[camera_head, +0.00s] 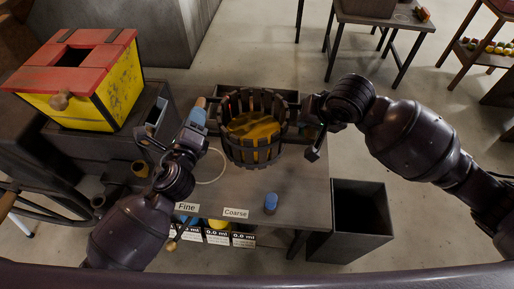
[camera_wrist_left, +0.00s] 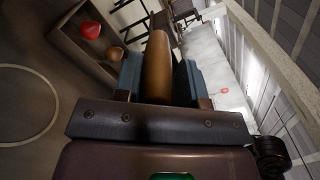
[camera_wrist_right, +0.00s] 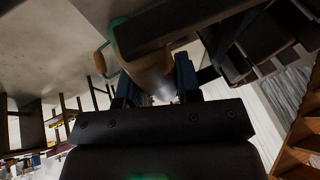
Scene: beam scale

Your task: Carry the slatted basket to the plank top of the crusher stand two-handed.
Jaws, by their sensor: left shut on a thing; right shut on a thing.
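The slatted basket (camera_head: 235,151) is dark, round and upright, with yellow-brown contents. It is over the back part of the grey table; I cannot tell its exact height. My left gripper (camera_head: 200,116) is at its left side, shut on a tan rounded handle, which fills the jaws in the left wrist view (camera_wrist_left: 157,65). My right gripper (camera_head: 310,108) is at its right side, shut on a handle largely hidden in the head view; a tan bar shows between its jaws in the right wrist view (camera_wrist_right: 152,75). A yellow box with a red plank top (camera_head: 100,50) and dark opening, apparently the crusher stand, is at upper left.
The grey table (camera_head: 300,205) carries a small blue cylinder (camera_head: 271,202) and Fine (camera_head: 187,207) and Coarse (camera_head: 236,213) labels at its front. A dark open bin (camera_head: 360,195) stands to the right. Another table (camera_head: 385,20) is farther back; open floor lies between.

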